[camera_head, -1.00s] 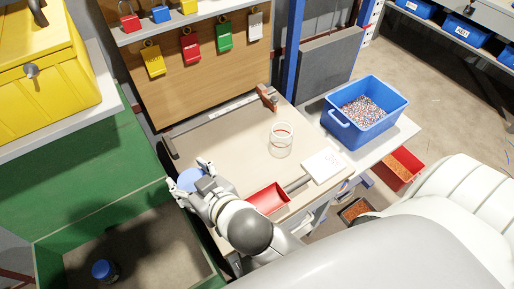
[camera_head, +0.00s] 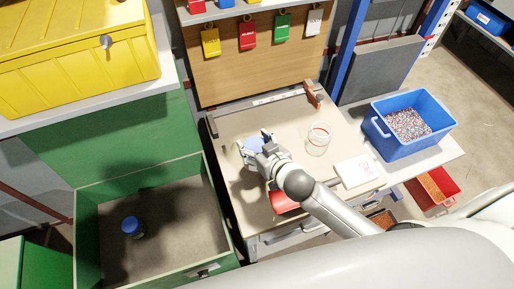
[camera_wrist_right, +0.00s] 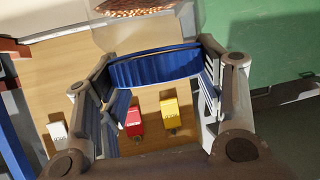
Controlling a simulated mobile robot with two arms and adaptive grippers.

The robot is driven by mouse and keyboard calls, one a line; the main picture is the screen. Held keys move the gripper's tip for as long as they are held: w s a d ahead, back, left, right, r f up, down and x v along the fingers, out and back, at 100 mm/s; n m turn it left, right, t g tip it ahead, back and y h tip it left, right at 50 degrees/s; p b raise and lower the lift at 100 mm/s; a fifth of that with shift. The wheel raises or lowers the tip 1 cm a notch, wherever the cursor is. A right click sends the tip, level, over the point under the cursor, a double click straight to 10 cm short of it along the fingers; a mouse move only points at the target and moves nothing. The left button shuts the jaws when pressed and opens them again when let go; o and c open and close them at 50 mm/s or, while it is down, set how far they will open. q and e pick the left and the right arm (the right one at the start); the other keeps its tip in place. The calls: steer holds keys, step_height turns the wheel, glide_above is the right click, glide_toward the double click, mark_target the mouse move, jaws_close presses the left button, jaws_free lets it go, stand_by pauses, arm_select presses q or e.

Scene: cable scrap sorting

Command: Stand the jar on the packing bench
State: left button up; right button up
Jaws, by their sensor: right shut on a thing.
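A jar with a blue lid (camera_head: 255,140) is held by my right gripper (camera_head: 252,149), over the left part of the wooden-topped bench (camera_head: 237,118). In the wrist view, the fingers of my right gripper (camera_wrist_right: 158,85) close around the blue lid (camera_wrist_right: 155,68). The clear jar body with copper-coloured bits (camera_wrist_right: 135,8) shows beyond it. The jar looks upright; I cannot tell whether its base touches the bench. My left gripper is not in view.
An open clear container (camera_head: 319,138) and a white pad (camera_head: 358,172) are to the right on the bench, with a red tray (camera_head: 283,203) in front. A blue bin of granules (camera_head: 408,123) stands right. Another blue-lidded jar (camera_head: 132,226) sits in the green crate (camera_head: 88,235) at left.

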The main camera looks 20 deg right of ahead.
steer(key=shift+w+d+f, duration=0.15)
steer(key=shift+w+d, duration=0.05)
steer(key=shift+w, duration=0.1)
steer(key=shift+d+f, duration=0.1)
steer(key=shift+f, duration=1.6)
steer(key=shift+f, duration=0.15)
steer(key=o, duration=1.8)
steer(key=shift+s+f, duration=0.1)
steer(key=shift+f, duration=0.05)
steer(key=shift+o, duration=0.2)
steer(key=v, duration=1.2)
steer(key=shift+r+b, duration=0.2)
steer(key=shift+b, duration=0.15)
